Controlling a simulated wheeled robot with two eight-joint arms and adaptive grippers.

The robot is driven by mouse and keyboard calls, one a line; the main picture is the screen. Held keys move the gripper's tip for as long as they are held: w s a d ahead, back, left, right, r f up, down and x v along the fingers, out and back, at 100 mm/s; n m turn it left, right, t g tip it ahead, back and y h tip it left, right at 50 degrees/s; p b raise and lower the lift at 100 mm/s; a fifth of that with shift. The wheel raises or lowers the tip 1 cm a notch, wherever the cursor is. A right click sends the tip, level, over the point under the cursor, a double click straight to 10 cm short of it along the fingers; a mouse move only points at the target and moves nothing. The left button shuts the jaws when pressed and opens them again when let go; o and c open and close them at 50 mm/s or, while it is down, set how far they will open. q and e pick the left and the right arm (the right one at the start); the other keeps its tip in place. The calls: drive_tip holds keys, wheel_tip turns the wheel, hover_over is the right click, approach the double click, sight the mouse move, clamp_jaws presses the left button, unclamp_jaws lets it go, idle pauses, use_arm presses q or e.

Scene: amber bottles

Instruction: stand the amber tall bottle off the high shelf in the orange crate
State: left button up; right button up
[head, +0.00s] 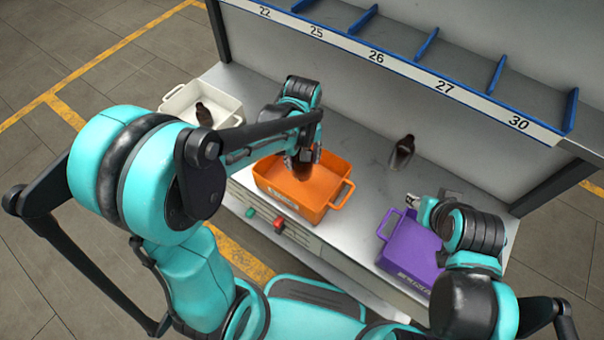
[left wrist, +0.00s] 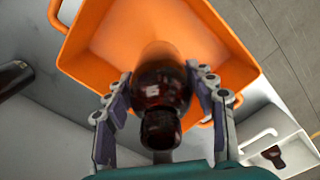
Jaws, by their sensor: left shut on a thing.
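My left gripper (head: 304,158) is over the orange crate (head: 340,190) and shut on the amber tall bottle (head: 303,170). In the left wrist view the bottle (left wrist: 160,85) is between the two fingers (left wrist: 160,100), its dark cap toward the camera and its base toward the crate floor. The bottle looks roughly upright, inside the outline of the orange crate (left wrist: 95,35). I cannot tell whether its base touches the floor. My right gripper (head: 418,205) is by the purple crate; its fingers are too small to judge.
A white crate (head: 178,105) with a dark bottle (head: 204,114) stands at the left. Another dark bottle (head: 402,151) stands on the grey bench, right of the orange crate. The purple crate (head: 410,250) is at the right. The blue-divided high shelf (head: 400,45) overhangs the back.

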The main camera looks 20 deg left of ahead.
sight(302, 170)
use_arm(q)
wheel_tip(302, 170, down, 6)
drive_tip(key=shift+r+b, duration=0.15)
drive_tip(key=shift+b, duration=0.7)
drive_tip(key=shift+f, duration=0.2)
drive_tip(key=o, duration=1.3)
drive_tip(key=shift+r, duration=0.1)
drive_tip(key=shift+r, duration=0.1)
